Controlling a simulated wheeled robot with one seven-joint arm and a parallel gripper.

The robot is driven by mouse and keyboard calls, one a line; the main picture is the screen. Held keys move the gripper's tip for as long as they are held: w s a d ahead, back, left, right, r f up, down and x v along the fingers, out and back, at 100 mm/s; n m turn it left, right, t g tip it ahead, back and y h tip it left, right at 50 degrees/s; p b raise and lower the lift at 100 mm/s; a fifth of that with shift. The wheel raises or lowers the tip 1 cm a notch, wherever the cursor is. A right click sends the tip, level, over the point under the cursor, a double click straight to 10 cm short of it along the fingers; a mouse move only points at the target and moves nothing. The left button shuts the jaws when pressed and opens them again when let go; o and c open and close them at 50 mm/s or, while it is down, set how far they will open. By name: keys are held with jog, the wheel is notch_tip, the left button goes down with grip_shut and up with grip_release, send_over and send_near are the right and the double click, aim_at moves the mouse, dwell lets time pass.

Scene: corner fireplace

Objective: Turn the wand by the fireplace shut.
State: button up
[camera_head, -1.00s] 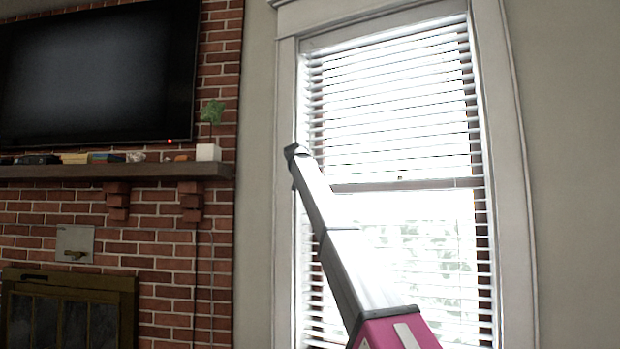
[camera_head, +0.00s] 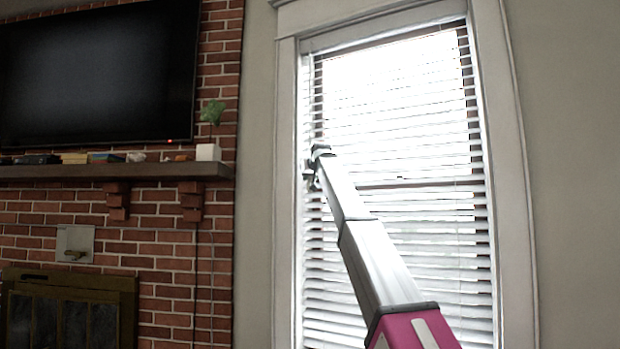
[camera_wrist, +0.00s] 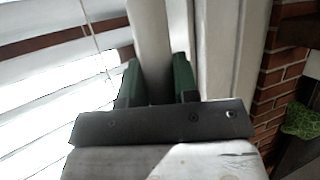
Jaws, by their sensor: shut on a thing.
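The window blind (camera_head: 400,250) hangs in the white-framed window right of the brick fireplace. Its slats look tilted, with narrow gaps and bright light between them. In the wrist view the slats (camera_wrist: 45,85) fill the left side. My gripper (camera_head: 311,172) is at the blind's left edge, around mid-height. In the wrist view its green fingers (camera_wrist: 156,80) are shut on a pale upright rod, the wand (camera_wrist: 151,40). The wand's lower part is hidden behind the gripper body. In the head view I cannot make out the wand clearly.
A thin cord (camera_wrist: 92,45) hangs left of the wand. The window frame (camera_head: 285,220) stands close on the left. Farther left are the mantel (camera_head: 90,172) with a small plant (camera_head: 211,114), a television (camera_head: 95,70) and the fireplace doors (camera_head: 65,315).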

jog(key=n+g+y, duration=0.3)
jog(key=n+y, duration=0.2)
jog(key=shift+w, duration=0.1)
jog(key=shift+n+g+y, duration=1.3)
jog(key=shift+n+g, duration=0.6)
jog(key=o, duration=0.9)
jog(key=shift+d, duration=0.1)
jog(key=v, duration=1)
jog(key=shift+d+r, duration=0.1)
jog(key=shift+d, duration=0.25)
